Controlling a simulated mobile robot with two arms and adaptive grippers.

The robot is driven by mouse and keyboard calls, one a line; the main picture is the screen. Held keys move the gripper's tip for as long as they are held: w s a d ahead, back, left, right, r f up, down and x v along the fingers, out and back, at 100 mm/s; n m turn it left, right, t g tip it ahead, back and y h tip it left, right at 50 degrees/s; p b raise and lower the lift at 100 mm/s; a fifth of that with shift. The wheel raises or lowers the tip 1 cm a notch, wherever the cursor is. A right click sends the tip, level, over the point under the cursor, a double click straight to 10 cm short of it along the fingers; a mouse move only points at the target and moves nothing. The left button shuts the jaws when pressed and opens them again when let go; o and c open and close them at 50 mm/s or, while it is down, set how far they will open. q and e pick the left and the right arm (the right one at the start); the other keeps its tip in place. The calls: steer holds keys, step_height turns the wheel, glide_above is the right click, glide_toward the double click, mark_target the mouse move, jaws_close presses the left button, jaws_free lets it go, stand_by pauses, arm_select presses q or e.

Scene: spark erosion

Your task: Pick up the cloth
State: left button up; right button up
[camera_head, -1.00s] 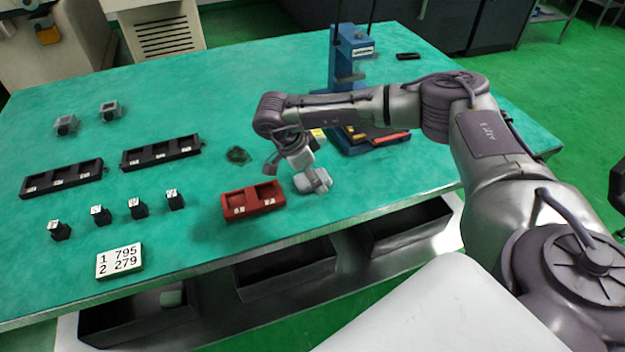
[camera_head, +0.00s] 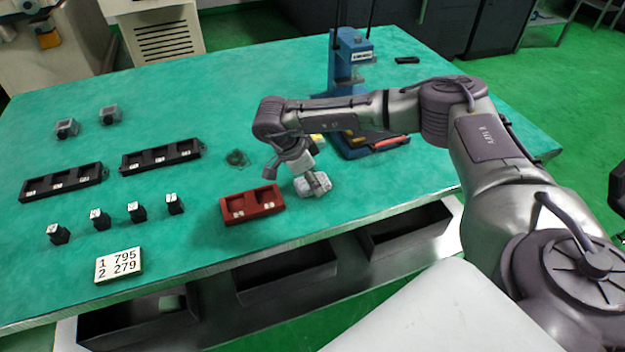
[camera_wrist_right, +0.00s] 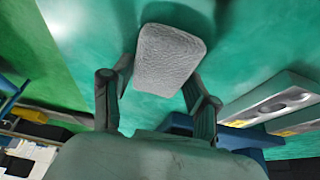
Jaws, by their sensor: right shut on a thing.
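The cloth (camera_head: 304,189) is a small pale grey, folded pad at the front of the green table (camera_head: 300,222), just right of the red tray (camera_head: 252,205). My right gripper (camera_head: 312,179) points down at it, with its fingers at the cloth. In the right wrist view, the cloth (camera_wrist_right: 168,60) shows a rough, light grey surface between the two fingers of my right gripper (camera_wrist_right: 158,84), which is shut on it. I cannot tell whether the cloth is clear of the table. My left gripper is not in view.
A blue press (camera_head: 350,62) stands behind my right arm, with coloured tools at its base. Two black trays (camera_head: 160,156), several small black blocks (camera_head: 136,212) and a number plate (camera_head: 118,264) lie to the left. Open bins (camera_head: 285,272) are below the front edge.

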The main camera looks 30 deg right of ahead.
mark_target(321, 177)
step_height(321, 177, up, 5)
steer(key=shift+w+f, duration=0.1)
steer(key=s+r, duration=0.3)
steer(key=s, duration=0.3)
steer(key=s+a+r+b, duration=0.1)
steer(key=s+r, duration=0.2)
steer(key=s, duration=0.2)
steer(key=shift+s+a+r, duration=0.3)
steer(key=shift+s+r, duration=0.05)
